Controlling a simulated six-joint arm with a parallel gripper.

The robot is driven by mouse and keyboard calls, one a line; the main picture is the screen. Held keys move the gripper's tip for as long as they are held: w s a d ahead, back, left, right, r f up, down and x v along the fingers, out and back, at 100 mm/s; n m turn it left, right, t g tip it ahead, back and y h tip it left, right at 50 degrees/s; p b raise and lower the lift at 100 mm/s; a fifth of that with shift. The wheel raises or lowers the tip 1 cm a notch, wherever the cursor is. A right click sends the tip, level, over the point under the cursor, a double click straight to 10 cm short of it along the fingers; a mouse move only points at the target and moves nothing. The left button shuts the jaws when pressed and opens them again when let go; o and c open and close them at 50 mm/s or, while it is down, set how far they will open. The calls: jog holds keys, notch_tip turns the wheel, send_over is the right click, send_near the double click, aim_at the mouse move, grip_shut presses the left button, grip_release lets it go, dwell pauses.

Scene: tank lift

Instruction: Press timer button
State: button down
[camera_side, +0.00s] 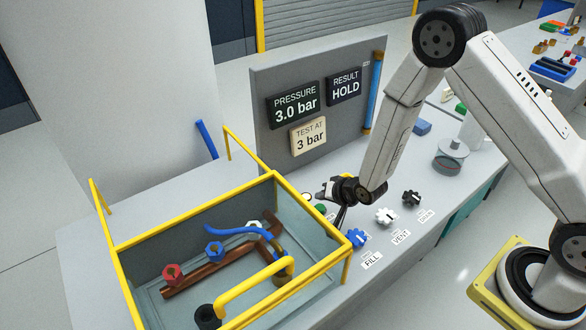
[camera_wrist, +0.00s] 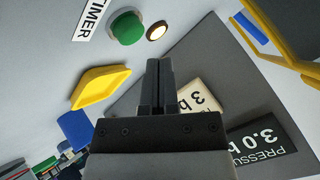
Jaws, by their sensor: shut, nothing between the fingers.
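The green round timer button (camera_wrist: 127,27) is at the top of the wrist view, with the TIMER label (camera_wrist: 95,18) to its left and a small lit lamp (camera_wrist: 157,31) to its right. The green button also shows in the side view (camera_side: 320,209), partly hidden by my gripper. My gripper (camera_wrist: 159,64) is shut and empty. In the wrist view its fingertips appear below and right of the button. In the side view my gripper (camera_side: 341,220) is low over the bench, close beside the button; I cannot tell whether it touches anything.
A yellow-framed tank (camera_side: 190,211) with a pipe and coloured knobs stands left of my gripper. Blue FILL (camera_side: 356,238), white VENT (camera_side: 386,215) and black (camera_side: 411,198) knobs line the bench's right side. A grey panel (camera_side: 275,85) reads pressure 3.0 bar, test at 3 bar, result HOLD.

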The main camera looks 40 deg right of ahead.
aim_at(322, 209)
jog(key=shift+r, duration=1.85)
jog(key=shift+s+r, duration=0.1)
jog(key=s+d+r+n+g, duration=0.2)
jog(key=s+r, duration=0.4)
jog(key=s, duration=0.3)
jog(key=s+d+r+n+g+h, duration=0.1)
jog(key=s+r+n+g, duration=0.3)
jog(key=s, duration=0.5)
notch_tip(322, 209, up, 3)
jog(key=shift+d+f+n+g, duration=0.25)
jog(key=shift+d+n, duration=0.3)
jog(key=shift+n, duration=0.35)
